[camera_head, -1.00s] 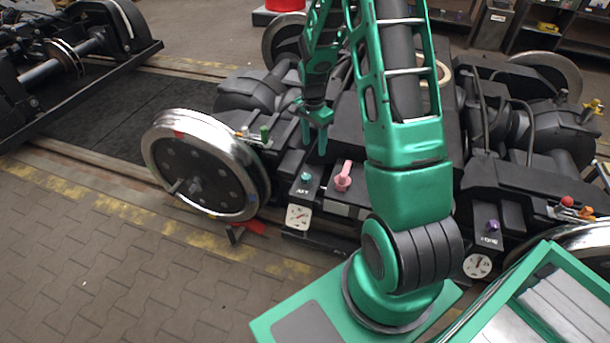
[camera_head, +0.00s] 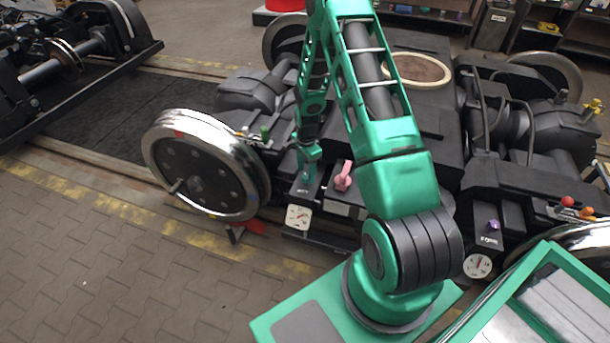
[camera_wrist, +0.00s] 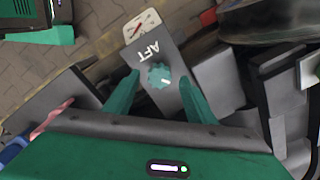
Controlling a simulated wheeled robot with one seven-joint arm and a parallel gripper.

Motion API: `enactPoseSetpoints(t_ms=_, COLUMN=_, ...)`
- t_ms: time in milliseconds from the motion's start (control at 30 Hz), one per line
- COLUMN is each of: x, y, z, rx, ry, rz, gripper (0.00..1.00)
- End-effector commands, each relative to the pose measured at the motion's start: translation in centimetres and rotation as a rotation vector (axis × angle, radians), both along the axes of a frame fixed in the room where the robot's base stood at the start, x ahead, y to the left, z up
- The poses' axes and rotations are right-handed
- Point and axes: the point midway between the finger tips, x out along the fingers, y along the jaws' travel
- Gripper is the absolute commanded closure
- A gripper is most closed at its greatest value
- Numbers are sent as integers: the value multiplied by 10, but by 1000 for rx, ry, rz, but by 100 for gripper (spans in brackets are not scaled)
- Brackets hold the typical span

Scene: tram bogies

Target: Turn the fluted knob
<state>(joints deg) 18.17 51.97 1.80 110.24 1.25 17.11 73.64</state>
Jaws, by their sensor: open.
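The fluted knob (camera_wrist: 159,75) is teal with a scalloped edge and a pale mark. It sits on a grey panel (camera_wrist: 150,52) lettered AFT, with a white dial gauge (camera_wrist: 141,26) at its end. My gripper (camera_wrist: 156,88) is open in the wrist view, with one green finger on each side of the knob, apart from it. In the head view my gripper (camera_head: 308,172) points down over the AFT panel and hides the knob. The gauge (camera_head: 298,217) shows below it.
A pink lever (camera_head: 343,176) stands just right of my gripper. A purple knob (camera_head: 493,225) and a second gauge (camera_head: 478,265) are on another panel at the right. A large steel wheel (camera_head: 205,165) is close on the left.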

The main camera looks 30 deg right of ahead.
Motion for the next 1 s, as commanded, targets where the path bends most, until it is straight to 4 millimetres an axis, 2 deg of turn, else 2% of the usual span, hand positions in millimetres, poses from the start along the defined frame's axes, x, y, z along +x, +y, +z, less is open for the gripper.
enactPoseSetpoints(t_ms=200, x=0, y=0, z=-17, rx=0, ry=0, rz=0, gripper=50)
enactPoseSetpoints(t_ms=500, x=0, y=0, z=-18, rx=0, ry=0, rz=0, gripper=50)
enactPoseSetpoints(t_ms=533, x=0, y=0, z=-18, rx=0, ry=0, rz=0, gripper=54)
enactPoseSetpoints(t_ms=600, x=0, y=0, z=-18, rx=0, ry=0, rz=0, gripper=71)
enactPoseSetpoints(t_ms=700, x=0, y=0, z=-18, rx=0, ry=0, rz=0, gripper=91)
enactPoseSetpoints(t_ms=1000, x=1, y=0, z=-18, rx=0, ry=-2, rz=24, gripper=91)
